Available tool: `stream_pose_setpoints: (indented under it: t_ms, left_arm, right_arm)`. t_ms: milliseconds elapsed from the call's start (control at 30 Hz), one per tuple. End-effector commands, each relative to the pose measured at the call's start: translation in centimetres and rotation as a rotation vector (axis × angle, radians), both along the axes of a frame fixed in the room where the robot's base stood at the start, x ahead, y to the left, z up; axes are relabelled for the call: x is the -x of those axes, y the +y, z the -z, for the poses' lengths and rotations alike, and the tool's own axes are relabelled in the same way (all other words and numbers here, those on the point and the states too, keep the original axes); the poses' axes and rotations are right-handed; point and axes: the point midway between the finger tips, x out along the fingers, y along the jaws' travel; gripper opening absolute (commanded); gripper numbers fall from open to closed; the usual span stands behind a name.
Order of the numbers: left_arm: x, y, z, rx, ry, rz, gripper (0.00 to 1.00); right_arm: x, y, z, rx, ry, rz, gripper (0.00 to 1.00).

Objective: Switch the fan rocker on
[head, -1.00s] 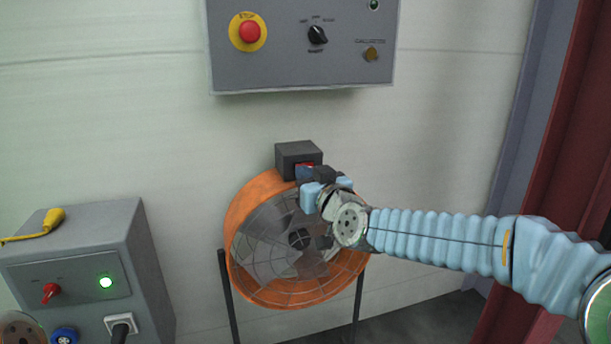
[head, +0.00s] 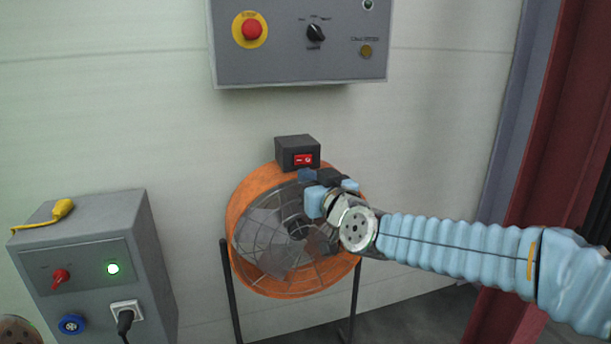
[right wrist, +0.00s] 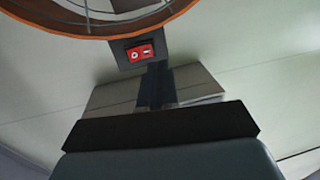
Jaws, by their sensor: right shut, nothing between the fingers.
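The fan rocker (head: 303,160) is a small red switch with white marks on the front of a dark box (head: 290,143) atop the orange fan. It also shows in the right wrist view (right wrist: 140,53), uncovered, near the top. My right gripper (head: 306,175) is shut and empty, its tips just below the rocker in the head view. In the right wrist view the dark fingertips (right wrist: 157,72) are close to the rocker, with a small visible gap. I cannot tell which way the rocker is tipped. My left gripper is not in view.
The orange fan (head: 240,205) with its wire guard stands behind my right gripper. A grey control panel (head: 290,72) with a red stop button is above. A grey box (head: 75,210) with a lit green lamp stands at left. A red column (head: 540,150) rises at right.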

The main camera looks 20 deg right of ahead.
Motion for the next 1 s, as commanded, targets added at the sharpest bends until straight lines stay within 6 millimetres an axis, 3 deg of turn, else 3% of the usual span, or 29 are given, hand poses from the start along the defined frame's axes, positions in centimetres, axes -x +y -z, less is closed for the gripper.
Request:
stream_pose_setpoints:
  t_ms: [300,433,867,933,1000]
  left_arm:
    - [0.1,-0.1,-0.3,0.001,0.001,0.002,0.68]
    - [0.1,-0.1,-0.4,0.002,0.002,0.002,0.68]
    - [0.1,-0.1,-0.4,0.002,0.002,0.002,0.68]
    - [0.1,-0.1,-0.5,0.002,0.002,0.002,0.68]
    - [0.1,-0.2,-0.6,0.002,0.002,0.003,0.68]
  right_arm:
    - [5.4,0.5,-0.2,-0.001,-0.004,0.000,0.00]
    - [6.8,0.7,-0.2,-0.001,-0.003,-0.001,0.00]
    - [7.5,0.8,-0.1,0.000,-0.001,-0.001,0.00]
    - [7.3,0.9,0.4,-0.001,0.010,-0.002,0.00]
    - [6.5,1.1,2.1,-0.003,0.051,-0.007,0.00]
